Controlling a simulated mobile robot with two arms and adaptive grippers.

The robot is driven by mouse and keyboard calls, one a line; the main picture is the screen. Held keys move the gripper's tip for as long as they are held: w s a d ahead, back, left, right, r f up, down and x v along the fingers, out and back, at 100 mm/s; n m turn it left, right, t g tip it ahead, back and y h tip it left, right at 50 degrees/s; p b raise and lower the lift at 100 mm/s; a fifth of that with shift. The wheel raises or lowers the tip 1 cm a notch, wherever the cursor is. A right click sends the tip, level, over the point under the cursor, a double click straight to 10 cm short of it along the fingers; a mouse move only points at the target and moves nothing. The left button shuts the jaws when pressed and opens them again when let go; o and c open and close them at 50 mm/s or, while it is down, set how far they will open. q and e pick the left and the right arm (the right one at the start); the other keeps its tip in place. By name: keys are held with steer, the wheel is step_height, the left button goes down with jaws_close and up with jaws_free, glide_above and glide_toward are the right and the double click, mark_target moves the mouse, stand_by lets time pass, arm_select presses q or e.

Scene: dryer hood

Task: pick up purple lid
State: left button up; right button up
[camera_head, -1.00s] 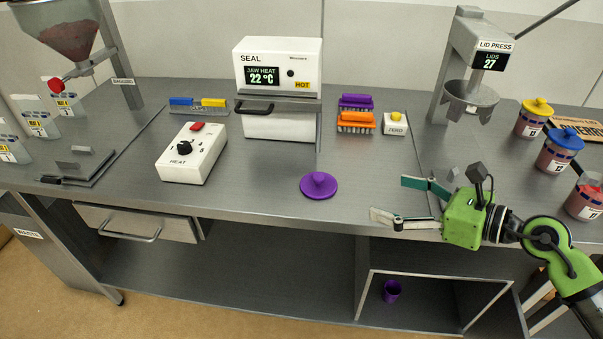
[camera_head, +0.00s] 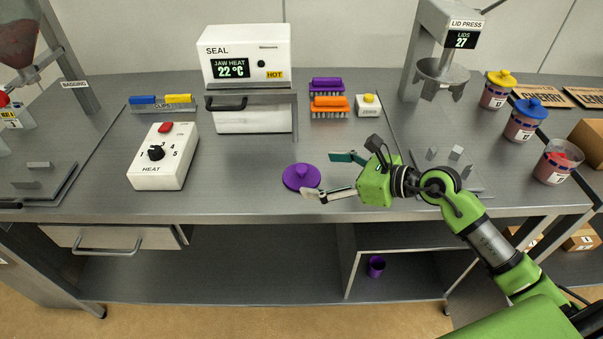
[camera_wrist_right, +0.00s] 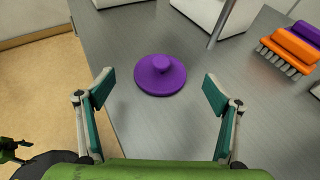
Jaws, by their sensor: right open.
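The purple lid (camera_head: 301,177) lies flat on the grey worktop near its front edge, with its round knob facing up. In the right wrist view the lid (camera_wrist_right: 160,76) sits ahead of the fingertips and roughly midway between them. My right gripper (camera_head: 329,175) is open and empty, just to the right of the lid, with its fingers pointing left toward it. Both of its fingers (camera_wrist_right: 158,92) show spread wide in the wrist view.
The heat control box (camera_head: 164,156) and the seal machine (camera_head: 249,80) stand left of and behind the lid. Purple and orange brushes (camera_head: 329,106) and a zero button box (camera_head: 368,105) are behind it. A purple cup (camera_head: 376,266) is on the shelf below. The worktop around the lid is clear.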

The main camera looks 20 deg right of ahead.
mark_target(307, 172)
steer(key=p+x, duration=0.1)
steer(key=x, duration=0.3)
steer(key=shift+w+a+f, duration=0.1)
steer(key=shift+w+f, duration=0.1)
steer(key=shift+w, duration=0.05)
steer(key=shift+w+a+f, duration=0.1)
steer(key=shift+a+f, duration=0.05)
steer(key=c, duration=0.9)
arm_select(q)
steer(key=shift+w+r, duration=0.15)
steer(key=shift+r, duration=0.7)
arm_select(e)
steer(key=shift+o, duration=0.2)
